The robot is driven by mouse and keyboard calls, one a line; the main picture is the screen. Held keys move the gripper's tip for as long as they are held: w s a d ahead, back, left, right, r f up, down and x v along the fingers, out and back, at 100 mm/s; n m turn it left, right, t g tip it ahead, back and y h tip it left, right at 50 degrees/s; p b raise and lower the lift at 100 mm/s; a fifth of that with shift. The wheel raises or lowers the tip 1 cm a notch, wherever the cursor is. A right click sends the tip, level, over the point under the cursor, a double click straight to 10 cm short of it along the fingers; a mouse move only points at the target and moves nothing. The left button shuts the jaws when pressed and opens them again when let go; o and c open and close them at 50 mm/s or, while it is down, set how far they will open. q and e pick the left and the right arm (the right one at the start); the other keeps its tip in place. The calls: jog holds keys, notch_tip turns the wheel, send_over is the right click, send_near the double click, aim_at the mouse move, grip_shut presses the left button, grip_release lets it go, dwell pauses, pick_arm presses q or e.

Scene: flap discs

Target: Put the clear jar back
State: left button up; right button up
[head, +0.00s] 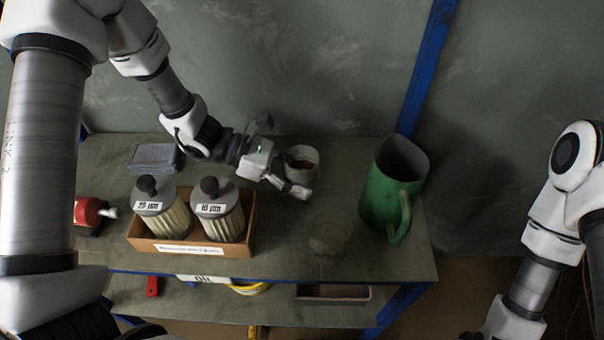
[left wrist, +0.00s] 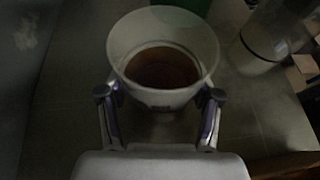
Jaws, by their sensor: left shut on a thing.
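My left gripper (head: 290,184) is shut on a pale cup (head: 302,165) with brown contents, near the back of the bench. In the left wrist view the fingers (left wrist: 160,108) clasp both sides of the cup (left wrist: 160,95), which looks upright. Whether it is lifted is hard to tell. A clear jar (head: 330,236) stands on the bench near the front edge, apart from the gripper. A clear vessel (left wrist: 262,42) in the left wrist view is probably the same jar. My right arm is at the lower right; its gripper is out of frame.
A green jug (head: 385,190) stands at the bench's right end. A cardboard box (head: 190,247) holds two filters (head: 162,210) at front left. A red tool (head: 90,212) and grey cloths (head: 153,157) lie at left. A lower shelf (head: 280,308) holds more items.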

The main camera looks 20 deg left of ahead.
pick_arm(q)
jog(key=o, duration=1.5)
jog(key=shift+f, duration=0.1)
jog(key=shift+o, duration=0.2)
jog(key=shift+a+r+p, duration=0.1)
jog(key=shift+r+p, duration=0.2)
jog(key=shift+p, duration=0.05)
jog(key=p+v, duration=0.3)
jog(key=v, duration=0.7)
jog(key=shift+a+r, duration=0.3)
jog(key=shift+s+a, duration=0.1)
jog(key=shift+a, duration=0.4)
jog(key=shift+a, duration=0.1)
